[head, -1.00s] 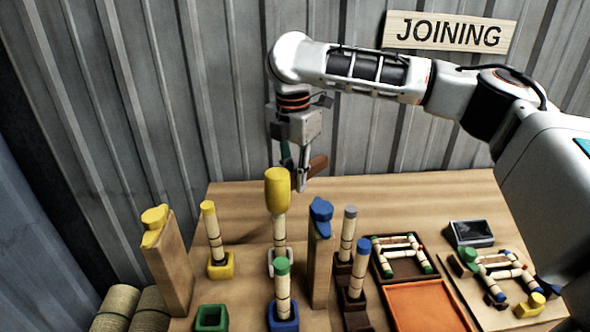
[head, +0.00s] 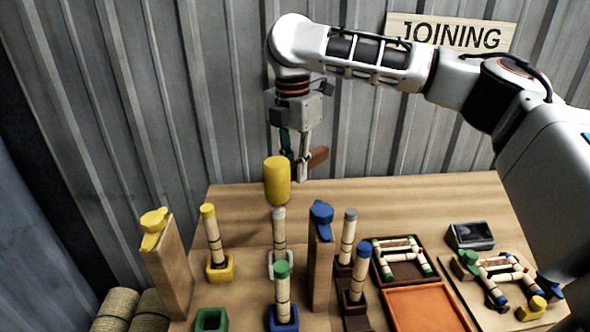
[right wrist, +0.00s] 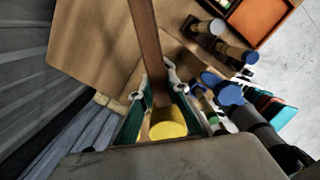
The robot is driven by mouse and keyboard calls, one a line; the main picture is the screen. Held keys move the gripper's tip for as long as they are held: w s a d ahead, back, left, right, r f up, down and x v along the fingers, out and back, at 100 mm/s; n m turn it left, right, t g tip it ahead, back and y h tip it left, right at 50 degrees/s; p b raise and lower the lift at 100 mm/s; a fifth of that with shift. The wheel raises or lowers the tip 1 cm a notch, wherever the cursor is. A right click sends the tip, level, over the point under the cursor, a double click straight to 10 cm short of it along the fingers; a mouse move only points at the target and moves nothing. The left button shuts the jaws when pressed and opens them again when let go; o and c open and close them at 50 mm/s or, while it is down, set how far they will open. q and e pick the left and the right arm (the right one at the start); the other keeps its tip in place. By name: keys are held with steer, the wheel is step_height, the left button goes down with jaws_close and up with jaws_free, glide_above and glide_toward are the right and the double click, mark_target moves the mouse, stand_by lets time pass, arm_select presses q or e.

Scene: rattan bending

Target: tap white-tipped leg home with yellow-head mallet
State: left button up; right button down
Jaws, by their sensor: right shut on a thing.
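The yellow-head mallet has a yellow cylinder head (head: 277,181) and a brown handle (head: 318,157). My right gripper (head: 295,168) is shut on the handle, with the head on its near side. The mallet also shows in the right wrist view, its yellow head (right wrist: 168,123) between the green-padded fingers (right wrist: 158,92) and its handle running away. The white-tipped leg (head: 279,236) stands upright in a white socket (head: 272,264). The mallet head is just above the leg's pale tip; whether they touch I cannot tell. My left gripper is not in view.
A yellow-tipped leg (head: 213,235) in a yellow socket and a green-tipped leg (head: 282,292) in a blue socket stand nearby. Wooden posts with a yellow clamp (head: 154,227) and a blue clamp (head: 321,215) flank them. An orange tray (head: 425,308) lies right. The table's back is clear.

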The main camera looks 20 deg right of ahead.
steer(key=shift+r, duration=2.5)
